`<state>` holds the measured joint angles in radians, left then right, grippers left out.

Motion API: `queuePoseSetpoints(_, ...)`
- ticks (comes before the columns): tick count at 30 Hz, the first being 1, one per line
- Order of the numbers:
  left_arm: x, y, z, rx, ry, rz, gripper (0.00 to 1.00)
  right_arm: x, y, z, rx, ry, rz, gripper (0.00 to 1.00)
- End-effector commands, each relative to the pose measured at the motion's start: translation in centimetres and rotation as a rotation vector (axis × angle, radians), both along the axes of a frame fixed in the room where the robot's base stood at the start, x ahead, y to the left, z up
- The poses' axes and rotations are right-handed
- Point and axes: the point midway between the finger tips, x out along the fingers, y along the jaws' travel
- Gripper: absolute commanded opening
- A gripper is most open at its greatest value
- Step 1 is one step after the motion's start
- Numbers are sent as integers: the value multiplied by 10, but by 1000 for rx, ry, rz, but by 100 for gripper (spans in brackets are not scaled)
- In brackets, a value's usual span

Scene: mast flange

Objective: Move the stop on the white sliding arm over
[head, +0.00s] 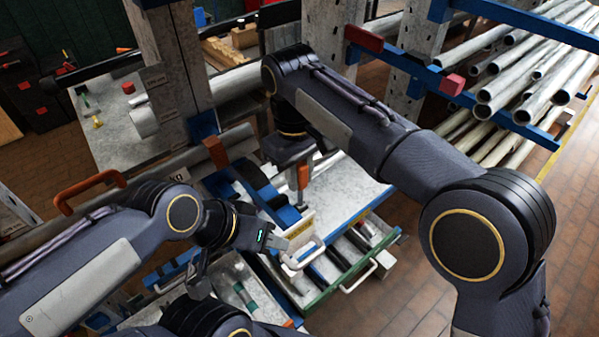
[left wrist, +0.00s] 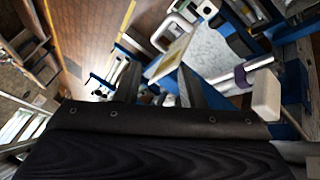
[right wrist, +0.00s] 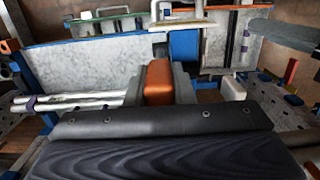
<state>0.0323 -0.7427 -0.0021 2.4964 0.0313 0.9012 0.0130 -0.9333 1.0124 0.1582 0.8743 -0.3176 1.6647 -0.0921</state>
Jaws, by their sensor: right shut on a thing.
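My right gripper (head: 301,182) points down over the workbench, shut on an orange block (right wrist: 158,82). In the right wrist view the block sits between its two grey fingers. The block also shows below the gripper in the head view (head: 303,176). I cannot tell whether this block is the stop, and I cannot pick out the white sliding arm for certain. My left gripper (left wrist: 160,88) has its fingers apart, with nothing seen between them. It is low, beside a pale plate with a yellow label (head: 301,226) and a white handle (head: 303,262).
A green-edged drawer (head: 330,288) stands open in front. A blue curved part (right wrist: 184,45) lies beyond the orange block. A pale rod with a purple collar and a white block (left wrist: 266,96) shows in the left wrist view. Metal pipes (head: 530,85) are racked at the right.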

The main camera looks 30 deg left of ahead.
Motion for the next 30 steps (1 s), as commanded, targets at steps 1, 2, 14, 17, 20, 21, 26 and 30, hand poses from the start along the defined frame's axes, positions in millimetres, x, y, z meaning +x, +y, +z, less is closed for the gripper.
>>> queuePoseSetpoints(1, 0, 0, 0, 0, 0, 0, 36, -1, 0, -2, -7, 4, 1, 0)
queuePoseSetpoints(2, 0, 0, 0, 0, 0, 0, 36, -1, 0, -2, -9, 5, 1, 0)
queuePoseSetpoints(14, 0, 0, 0, 0, 0, 0, 36, -1, 0, -3, -13, 6, 1, 27)
queuePoseSetpoints(17, 0, 0, 0, 0, 0, 0, 36, -1, 0, -3, -12, 6, 1, 40)
queuePoseSetpoints(20, 0, 0, 0, 0, 0, 0, 36, -1, 0, -2, -11, 5, 1, 44)
queuePoseSetpoints(21, 0, 0, 0, 0, 0, 0, 36, 0, 0, -2, -10, 4, 1, 44)
queuePoseSetpoints(26, 0, 0, 0, 0, 0, 0, 36, 0, 0, -1, -9, 4, 0, 44)
queuePoseSetpoints(30, 0, 0, -1, 0, 0, 0, 36, 1, 2, 9, -7, 2, 1, 44)
